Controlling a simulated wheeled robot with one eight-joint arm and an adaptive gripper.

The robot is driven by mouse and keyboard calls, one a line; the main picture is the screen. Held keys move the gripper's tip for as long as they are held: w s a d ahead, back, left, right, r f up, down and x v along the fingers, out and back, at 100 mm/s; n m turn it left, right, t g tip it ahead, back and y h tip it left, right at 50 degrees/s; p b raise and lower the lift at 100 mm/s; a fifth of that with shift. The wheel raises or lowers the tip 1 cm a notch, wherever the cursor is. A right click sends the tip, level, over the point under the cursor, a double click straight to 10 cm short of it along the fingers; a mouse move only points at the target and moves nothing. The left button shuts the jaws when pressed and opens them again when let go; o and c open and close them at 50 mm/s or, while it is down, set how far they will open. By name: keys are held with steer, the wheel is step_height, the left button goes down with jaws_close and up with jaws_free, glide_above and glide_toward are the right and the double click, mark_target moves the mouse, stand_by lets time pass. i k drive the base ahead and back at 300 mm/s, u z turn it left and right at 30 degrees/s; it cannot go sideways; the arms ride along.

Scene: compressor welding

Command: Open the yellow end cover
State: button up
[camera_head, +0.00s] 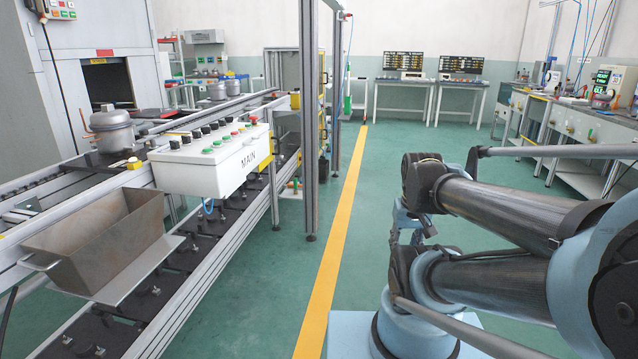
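A small yellow part (295,100) sits at the far end of the conveyor rail, beside a grey upright post. It is small and partly hidden, so I cannot tell whether it is the yellow end cover, or whether it is open or shut. My arm fills the right side of the picture, well apart from the yellow part. My gripper cannot be made out; the arm's own links cover that area.
A conveyor (225,270) runs along the left with a white MAIN control box (212,172), a metal bin (95,240) and a grey compressor (112,130). Grey posts (310,130) stand at its far end. Green floor with a yellow line (345,225) is clear in the middle. Benches (570,125) line the right.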

mark_target(268, 158)
steer(key=u, duration=0.2)
steer(key=i, duration=1.95)
steer(key=u, duration=0.2)
